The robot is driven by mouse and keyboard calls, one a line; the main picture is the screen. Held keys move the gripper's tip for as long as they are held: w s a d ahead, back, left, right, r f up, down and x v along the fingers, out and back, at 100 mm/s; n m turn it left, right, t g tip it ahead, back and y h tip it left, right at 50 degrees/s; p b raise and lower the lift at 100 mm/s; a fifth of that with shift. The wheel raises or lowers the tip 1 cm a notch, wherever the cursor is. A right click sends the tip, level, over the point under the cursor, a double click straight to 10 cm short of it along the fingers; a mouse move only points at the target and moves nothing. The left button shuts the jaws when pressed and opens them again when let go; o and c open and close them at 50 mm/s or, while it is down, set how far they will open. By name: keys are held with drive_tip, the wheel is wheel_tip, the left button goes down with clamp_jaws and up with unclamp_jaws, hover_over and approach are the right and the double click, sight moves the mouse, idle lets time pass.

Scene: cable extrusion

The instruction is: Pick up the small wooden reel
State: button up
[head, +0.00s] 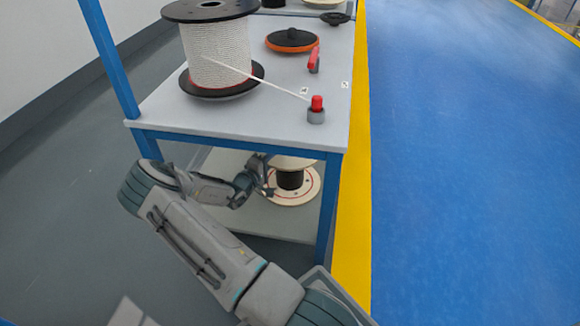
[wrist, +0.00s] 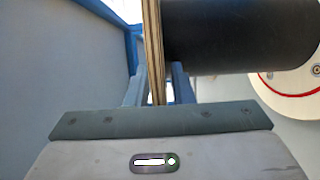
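The small wooden reel (head: 291,180), with pale round flanges and black cable wound between them, stands upright on the lower shelf of the table. The tabletop edge hides part of its upper flange. In the wrist view, one wooden flange (wrist: 153,45) shows edge-on, with the black cable (wrist: 240,35) to its right and the other flange (wrist: 292,98) at the right edge. My gripper (head: 268,177) is at the left side of the reel. In the wrist view, my gripper's fingers (wrist: 159,88) are apart, one on each side of the near flange; a gap shows between them.
The table (head: 190,122) has blue legs and a white top above my gripper. On it are a large white rope reel (head: 218,52), a black-and-orange disc (head: 292,41) and a red-topped grey piece (head: 316,112). The lower shelf (head: 275,220) is bare in front of the reel.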

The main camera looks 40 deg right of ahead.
clamp_jaws()
idle(1.2)
